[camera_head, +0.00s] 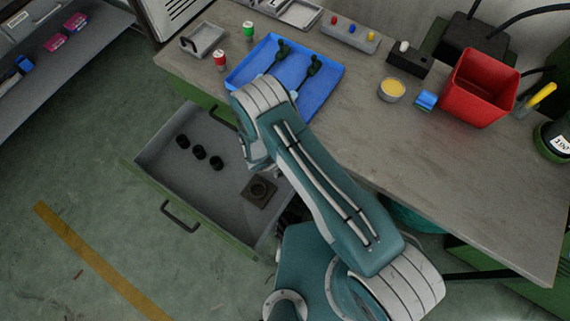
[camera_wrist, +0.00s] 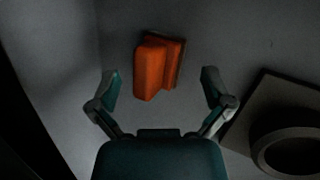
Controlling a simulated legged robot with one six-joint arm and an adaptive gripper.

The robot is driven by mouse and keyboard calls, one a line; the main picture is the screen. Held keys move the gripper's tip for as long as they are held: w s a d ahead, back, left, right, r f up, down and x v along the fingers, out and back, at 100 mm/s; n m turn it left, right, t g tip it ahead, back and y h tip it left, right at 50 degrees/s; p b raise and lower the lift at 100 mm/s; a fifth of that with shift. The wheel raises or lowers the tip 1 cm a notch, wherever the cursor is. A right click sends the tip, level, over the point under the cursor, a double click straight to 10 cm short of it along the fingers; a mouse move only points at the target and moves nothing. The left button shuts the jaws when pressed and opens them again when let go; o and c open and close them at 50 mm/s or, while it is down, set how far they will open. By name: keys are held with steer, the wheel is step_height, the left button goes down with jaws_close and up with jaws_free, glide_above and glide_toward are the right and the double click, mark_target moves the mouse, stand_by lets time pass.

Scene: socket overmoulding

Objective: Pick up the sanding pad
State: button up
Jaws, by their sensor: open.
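In the wrist view, an orange block with a darker edge, which looks like the sanding pad (camera_wrist: 152,70), lies on the grey drawer floor. My gripper (camera_wrist: 161,84) is open, with one finger to the left of the pad and one to the right. The fingers are apart from the pad, and nothing is held. In the head view, my arm reaches over the open drawer (camera_head: 225,190). The pad and my gripper's fingertips are hidden there behind my arm.
A square plate with a dark round ring (camera_wrist: 290,145) lies right of my gripper; it also shows in the head view (camera_head: 259,191). Several black caps (camera_head: 199,152) lie in the drawer. Drawer walls stand close by. The workbench (camera_head: 440,170) holds a blue tray (camera_head: 328,82) and red bin (camera_head: 480,87).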

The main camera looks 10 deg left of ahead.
steer(key=shift+w+d+f, duration=0.1)
steer(key=shift+d, duration=0.15)
steer(key=c, duration=1.3)
steer(key=shift+s+a, duration=0.2)
steer(key=shift+s, duration=0.05)
jaws_close()
steer(key=shift+s+a+r, duration=0.2)
steer(key=shift+a+r, duration=0.05)
steer(key=shift+r, duration=0.15)
steer(key=s+a+r, duration=0.2)
steer(key=a, duration=0.1)
steer(key=s+a+r, duration=0.2)
steer(key=s+a, duration=0.1)
steer(key=s+a+r, duration=0.3)
steer(key=shift+s+a+r, duration=0.1)
steer(key=shift+s+a, duration=0.15)
steer(key=shift+a, duration=0.1)
